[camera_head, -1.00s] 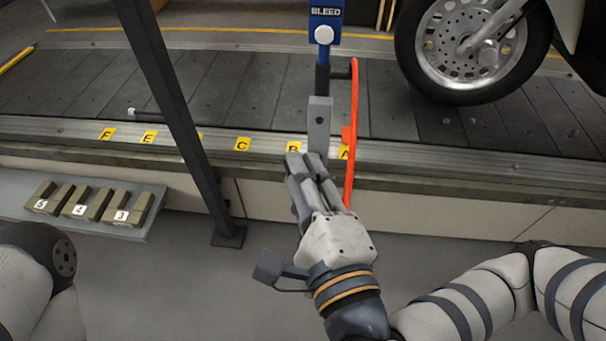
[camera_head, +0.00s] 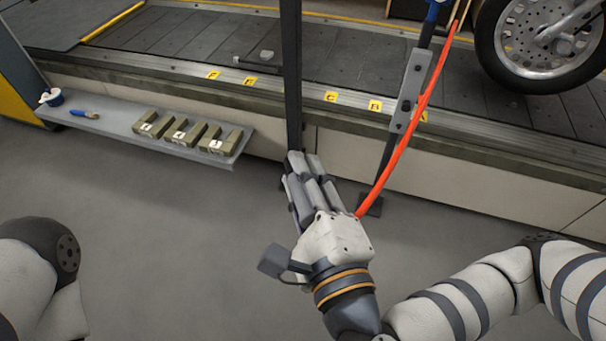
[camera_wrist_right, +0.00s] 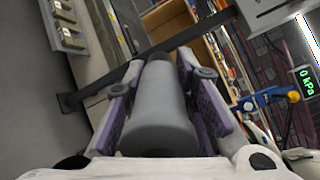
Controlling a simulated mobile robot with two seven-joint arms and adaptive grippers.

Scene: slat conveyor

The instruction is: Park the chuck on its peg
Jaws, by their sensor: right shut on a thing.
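My right gripper (camera_head: 312,180) is low in the middle of the head view, in front of the conveyor side. In the right wrist view its purple-lined fingers are shut on a grey cylinder (camera_wrist_right: 158,112), apparently the chuck. The fingers hide most of it in the head view. A red hose (camera_head: 400,150) runs from beside the gripper up to the right. A grey bracket plate with holes (camera_head: 410,90) is on a post, up and right of my gripper and apart from it. I cannot make out the peg clearly. My left gripper is out of view.
A dark upright post (camera_head: 291,80) stands just behind my right gripper. A grey shelf (camera_head: 110,128) with several numbered blocks lies at the left. A motorcycle wheel (camera_head: 540,40) stands on the conveyor (camera_head: 340,65). The floor at front left is clear. The wrist view shows a 0 kPa readout (camera_wrist_right: 306,81).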

